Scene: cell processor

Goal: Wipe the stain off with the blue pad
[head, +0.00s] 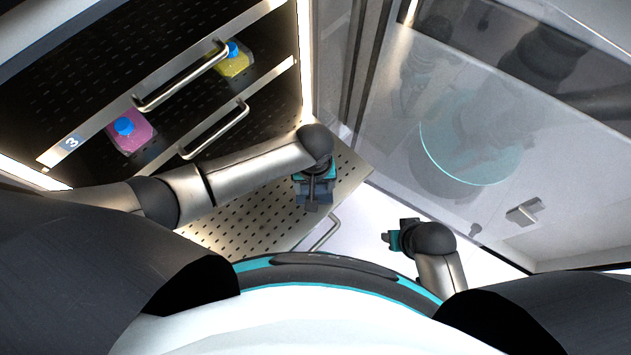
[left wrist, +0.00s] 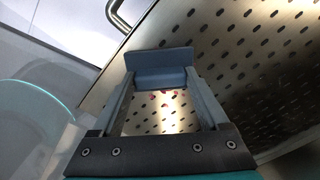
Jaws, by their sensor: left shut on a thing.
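My left gripper (head: 313,205) is over the perforated metal shelf (head: 250,215), pointing down. The left wrist view shows its fingers (left wrist: 160,95) shut on the blue pad (left wrist: 162,62), a grey-blue block with a flat plate. The stain (left wrist: 166,94) shows as small dark red spots on the perforated metal, seen between the fingers just below the pad. Whether the pad touches the metal I cannot tell. In the head view the arm hides the stain. My right gripper (head: 392,238) is to the right, away from the shelf; its opening is unclear.
Upper shelves at the left hold a pink bottle (head: 130,133) and a yellow bottle (head: 233,63), both blue-capped. Bar handles (head: 215,130) stick out from the shelf fronts. A transparent door (head: 390,110) stands on the right. White floor is clear near my right gripper.

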